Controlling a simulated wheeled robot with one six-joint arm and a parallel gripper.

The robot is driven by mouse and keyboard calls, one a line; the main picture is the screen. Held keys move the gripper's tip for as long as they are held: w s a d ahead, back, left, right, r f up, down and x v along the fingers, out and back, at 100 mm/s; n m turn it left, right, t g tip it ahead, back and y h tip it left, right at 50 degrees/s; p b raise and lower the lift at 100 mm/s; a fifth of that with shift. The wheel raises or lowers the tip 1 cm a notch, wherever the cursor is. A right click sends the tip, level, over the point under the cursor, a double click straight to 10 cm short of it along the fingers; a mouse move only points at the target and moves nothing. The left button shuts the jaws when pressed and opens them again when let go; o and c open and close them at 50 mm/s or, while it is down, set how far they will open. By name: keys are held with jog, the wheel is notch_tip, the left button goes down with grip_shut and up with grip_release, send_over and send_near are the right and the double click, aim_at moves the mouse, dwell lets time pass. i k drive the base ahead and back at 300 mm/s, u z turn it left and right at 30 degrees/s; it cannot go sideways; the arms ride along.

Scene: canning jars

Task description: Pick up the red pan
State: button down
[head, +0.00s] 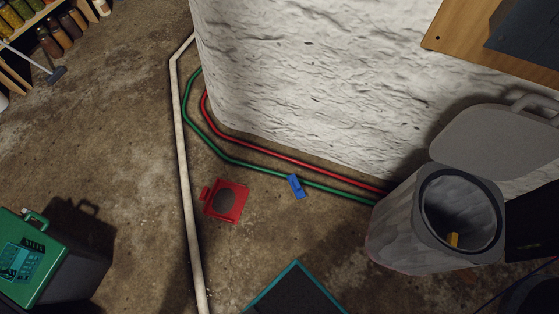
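The red pan (239,187) lies flat on the concrete floor, left of the middle of the head view. It is squarish, with a dark patch in its middle and a short tab on its left side. It lies right of a white pipe (184,190) and below the green hose, apart from both. My gripper is not in view, so I cannot see its state.
A blue object (296,186) lies by the green (240,162) and red hoses (270,154) along a rough white wall (300,70). An open grey bin (400,230) stands right. A green-topped case (40,262) is left, a teal-edged dark object (296,294) below.

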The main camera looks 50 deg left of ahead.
aim_at(226, 201)
jog(key=u, duration=2.3)
jog(key=k, duration=0.35)
jog(key=z, duration=0.1)
jog(key=i, duration=1.25)
jog(key=u, duration=0.45)
